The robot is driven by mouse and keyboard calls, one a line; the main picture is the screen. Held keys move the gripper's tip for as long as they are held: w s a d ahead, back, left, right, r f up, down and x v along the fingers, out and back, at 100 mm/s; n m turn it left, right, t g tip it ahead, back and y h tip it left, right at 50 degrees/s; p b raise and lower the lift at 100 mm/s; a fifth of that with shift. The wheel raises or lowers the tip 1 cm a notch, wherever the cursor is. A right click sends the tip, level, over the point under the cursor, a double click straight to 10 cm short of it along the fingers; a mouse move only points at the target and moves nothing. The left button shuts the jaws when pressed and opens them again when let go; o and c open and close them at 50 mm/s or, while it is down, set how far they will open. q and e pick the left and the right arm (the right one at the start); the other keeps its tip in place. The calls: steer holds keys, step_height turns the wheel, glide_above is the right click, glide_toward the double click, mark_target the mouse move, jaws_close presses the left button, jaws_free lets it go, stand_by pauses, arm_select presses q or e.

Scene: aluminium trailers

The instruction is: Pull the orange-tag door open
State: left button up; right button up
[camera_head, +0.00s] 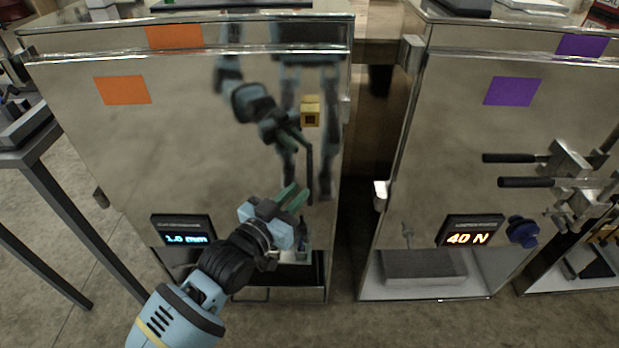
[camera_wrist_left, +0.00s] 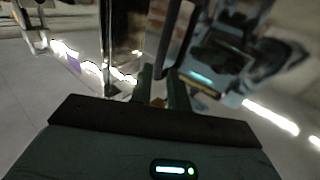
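The orange-tag door (camera_head: 190,150) is the shiny metal front of the left cabinet. It carries an orange tag (camera_head: 122,90) at its upper left and looks shut. A dark upright bar handle (camera_head: 309,170) shows near its right edge. My left gripper (camera_head: 292,197) is in front of the door's lower right, just left of the handle's lower end. Its two green fingers are apart with a narrow gap. In the left wrist view the fingers (camera_wrist_left: 160,88) point toward a dark handle loop (camera_wrist_left: 172,35) beyond them. Contact cannot be told. My right gripper is not in view.
A display (camera_head: 183,231) reading 1.0 mm is at the door's lower left. A purple-tag cabinet (camera_head: 440,140) stands to the right, across a narrow gap. A dark table (camera_head: 60,190) stands at the left. Bare floor shows in front. The door mirrors my arms.

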mark_target(308, 181)
arm_select(q)
steer(key=shift+b+x, duration=0.35)
steer(key=shift+x, duration=2.75)
steer(key=shift+c, duration=0.3)
jaws_close()
steer(key=shift+a, duration=0.1)
